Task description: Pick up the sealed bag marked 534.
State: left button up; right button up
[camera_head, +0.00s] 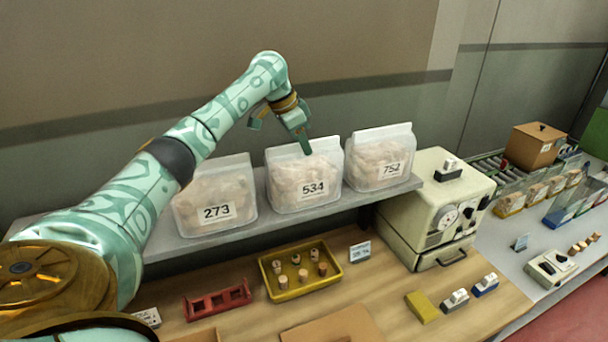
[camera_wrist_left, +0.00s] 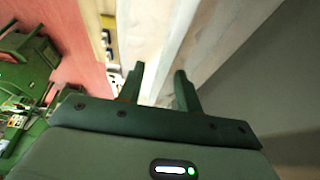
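The clear sealed bag marked 534 (camera_head: 288,182) stands upright in the middle of a grey shelf (camera_head: 262,226), filled with pale contents, its label facing me. The bag marked 273 (camera_head: 212,193) stands to its left and the bag marked 752 (camera_head: 377,158) to its right. My left gripper (camera_head: 280,136) is above bag 534 in the picture, fingers apart and pointing down, one finger overlapping the bag's top edge. I cannot tell whether it touches. In the left wrist view the open fingers (camera_wrist_left: 159,88) show with nothing clearly recognisable between them. My right gripper is not in view.
Below the shelf, a wooden bench holds a yellow tray (camera_head: 334,283) with several corks, a red rack (camera_head: 217,301) and a yellow block (camera_head: 422,307). A cream machine (camera_head: 418,220) stands at the shelf's right end. A wall is behind the bags.

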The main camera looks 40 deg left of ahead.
pick_arm(q)
grip_shut()
dwell(1.5)
